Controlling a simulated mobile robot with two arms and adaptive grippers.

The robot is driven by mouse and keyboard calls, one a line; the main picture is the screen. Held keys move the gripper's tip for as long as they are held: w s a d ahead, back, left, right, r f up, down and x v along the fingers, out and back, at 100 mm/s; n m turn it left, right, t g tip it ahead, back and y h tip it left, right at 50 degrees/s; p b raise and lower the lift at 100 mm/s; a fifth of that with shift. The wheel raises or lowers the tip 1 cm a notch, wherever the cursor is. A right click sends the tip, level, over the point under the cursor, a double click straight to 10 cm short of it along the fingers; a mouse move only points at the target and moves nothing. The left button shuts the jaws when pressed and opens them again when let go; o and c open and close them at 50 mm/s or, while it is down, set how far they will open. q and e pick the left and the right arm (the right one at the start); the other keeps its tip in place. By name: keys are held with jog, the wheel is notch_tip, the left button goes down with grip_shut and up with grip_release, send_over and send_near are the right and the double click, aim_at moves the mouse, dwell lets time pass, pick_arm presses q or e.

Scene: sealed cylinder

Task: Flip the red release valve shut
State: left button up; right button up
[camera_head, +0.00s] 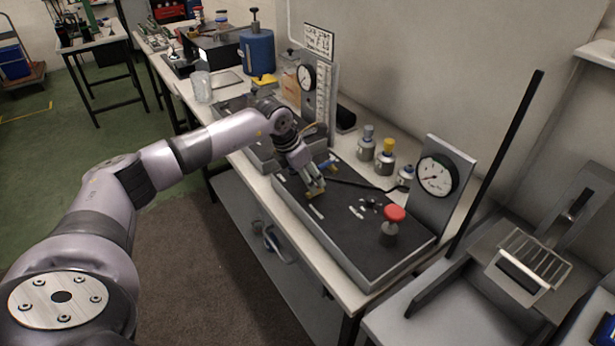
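A round red knob (394,213) on a grey stem stands near the right end of a black-topped panel box (345,215) on the workbench. It is the only red control I see on this panel; whether it is open or shut I cannot tell. My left gripper (315,188) points down over the left part of the same panel, well to the left of the red knob and apart from it. Its fingertips look close to the panel surface, with small yellow and blue parts beside them. Contact and finger gap are too small to make out. My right gripper is not in view.
A pressure gauge (436,176) stands on an upright plate behind the red knob. Small bottles (385,157) stand behind the panel. A blue cylinder (257,52) stands farther back. A wire rack (533,260) lies at the right.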

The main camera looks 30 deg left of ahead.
pick_arm(q)
jog(key=o, duration=0.3)
jog(key=v, duration=1.2)
dwell(0.4)
